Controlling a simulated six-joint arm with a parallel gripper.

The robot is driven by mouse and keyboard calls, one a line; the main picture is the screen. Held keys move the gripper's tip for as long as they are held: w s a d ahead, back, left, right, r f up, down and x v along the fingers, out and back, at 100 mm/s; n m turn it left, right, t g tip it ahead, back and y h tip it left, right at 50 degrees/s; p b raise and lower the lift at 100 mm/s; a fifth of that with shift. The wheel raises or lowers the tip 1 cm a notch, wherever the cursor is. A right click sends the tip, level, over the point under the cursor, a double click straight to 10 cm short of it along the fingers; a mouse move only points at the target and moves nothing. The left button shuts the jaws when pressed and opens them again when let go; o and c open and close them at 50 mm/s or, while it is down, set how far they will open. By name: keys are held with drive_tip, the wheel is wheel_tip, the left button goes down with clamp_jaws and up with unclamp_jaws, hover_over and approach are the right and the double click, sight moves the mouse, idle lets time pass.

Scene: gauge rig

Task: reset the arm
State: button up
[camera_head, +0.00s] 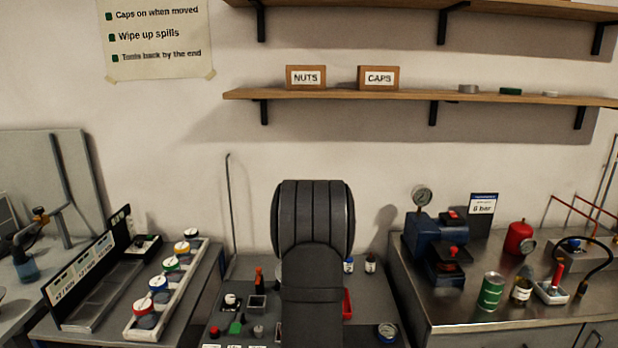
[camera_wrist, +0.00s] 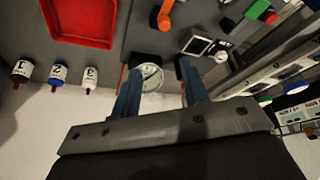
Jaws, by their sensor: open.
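My gripper (camera_wrist: 158,66) shows in the wrist view as two blue fingers standing apart. A round white-faced gauge (camera_wrist: 150,77) appears in the gap between them. I cannot tell how far it lies beyond the fingertips. No object is seen clamped in the jaws. In the head view my dark arm stands upright over the middle bench and hides the gripper.
The middle bench has a red tray (camera_wrist: 80,22), numbered bottles (camera_wrist: 57,74) and an orange-handled tool (camera_wrist: 163,15). A blue machine (camera_head: 436,246) and green can (camera_head: 491,291) stand right. A shelf (camera_head: 420,97) runs behind.

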drive_tip(key=v, duration=0.6)
drive_tip(key=a+f+n+g+h, duration=0.1)
drive_tip(key=f+n, duration=0.2)
drive_tip(key=f, duration=0.2)
drive_tip(key=s+a+f+n+g, duration=0.1)
drive_tip(key=f+n, duration=0.2)
drive_tip(key=f, duration=0.2)
drive_tip(key=s+a+f+n+g+h, duration=0.1)
drive_tip(key=a+f+n, duration=0.1)
drive_tip(key=f, duration=0.3)
drive_tip(key=shift+s+f+n+g+h, duration=0.1)
drive_tip(key=shift+n+g+h, duration=0.2)
drive_tip(key=shift+n, duration=0.6)
drive_tip(key=shift+s+a+f+n, duration=0.1)
drive_tip(key=shift+a+f+n, duration=0.1)
drive_tip(key=shift+f+n, duration=0.25)
